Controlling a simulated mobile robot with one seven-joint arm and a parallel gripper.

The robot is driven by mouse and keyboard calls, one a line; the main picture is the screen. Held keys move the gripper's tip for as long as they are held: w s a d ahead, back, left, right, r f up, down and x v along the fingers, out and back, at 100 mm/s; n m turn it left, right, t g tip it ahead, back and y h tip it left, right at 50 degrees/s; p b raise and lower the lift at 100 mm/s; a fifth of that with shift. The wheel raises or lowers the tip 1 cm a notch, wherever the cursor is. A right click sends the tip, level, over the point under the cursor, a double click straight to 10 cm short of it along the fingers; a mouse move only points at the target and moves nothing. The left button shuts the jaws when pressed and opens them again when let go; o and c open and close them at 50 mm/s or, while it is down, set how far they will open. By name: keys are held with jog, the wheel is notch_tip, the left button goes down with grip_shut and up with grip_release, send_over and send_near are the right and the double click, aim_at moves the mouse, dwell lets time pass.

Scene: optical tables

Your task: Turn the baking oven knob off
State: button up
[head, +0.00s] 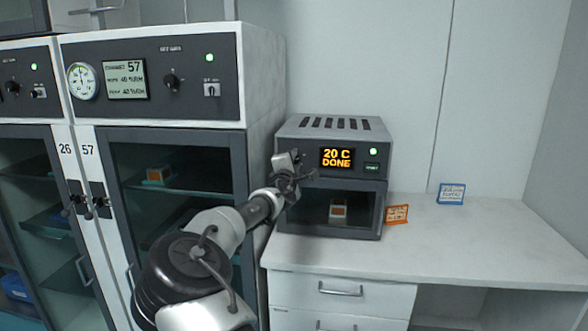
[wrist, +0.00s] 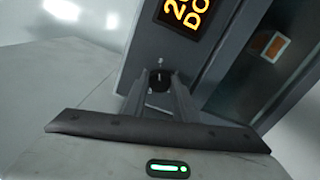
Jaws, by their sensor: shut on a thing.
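The baking oven (head: 290,132) is a small grey unit on the white table, with a dark front panel. Its display (head: 337,158) reads "20 C DONE" in orange, and a green light glows to the right. My gripper (head: 306,172) is at the left part of this panel and hides the knob in the head view. In the wrist view the round black knob (wrist: 160,79), with a pale mark, sits between the fingertips of my gripper (wrist: 158,88), which are shut on it. Part of the display (wrist: 187,18) shows above.
The oven door is closed, with a small orange-and-white box (head: 338,209) visible inside. An orange card (head: 397,214) and a blue-framed card (head: 451,194) stand on the table (head: 480,235). Tall cabinet 57 (head: 185,139) is close on the left. The table's right side is clear.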

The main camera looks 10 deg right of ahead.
jog(key=n+b, duration=0.3)
jog(key=n, duration=0.3)
jog(key=shift+f+b, duration=0.15)
jog(key=shift+b, duration=0.15)
jog(key=n+b, duration=0.2)
jog(key=n, duration=0.4)
jog(key=shift+n, duration=0.3)
jog(key=shift+r+b, duration=0.2)
jog(key=shift+b, duration=0.1)
jog(key=o, duration=1.1)
jog(key=shift+c, duration=0.2)
jog(key=shift+a, duration=0.1)
jog(key=v, duration=1.7)
jog(key=shift+s, duration=0.2)
